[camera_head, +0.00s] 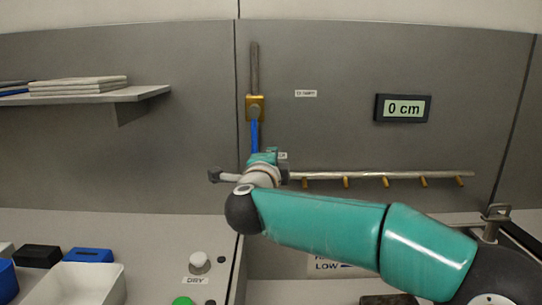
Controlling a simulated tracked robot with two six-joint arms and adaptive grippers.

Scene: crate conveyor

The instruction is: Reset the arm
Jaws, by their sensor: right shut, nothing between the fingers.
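My right arm, teal with dark joints, comes in from the lower right and reaches left across the picture. My right gripper (264,157) is at its far end, in front of the grey wall panel and just below a blue handle (254,137). It is shut and holds nothing. The wrist hides most of its fingers. The blue handle hangs down from a brass valve (255,108) on a vertical pipe (254,68). I cannot tell whether the gripper touches the handle. My left gripper is not in view.
A horizontal pipe (400,174) with several brass nozzles runs behind my arm. A display (403,108) reads "0 cm". A shelf (145,93) juts out at left. Below it are a white bin (118,290), dark and blue blocks, a white knob (199,260) and a green button (182,301).

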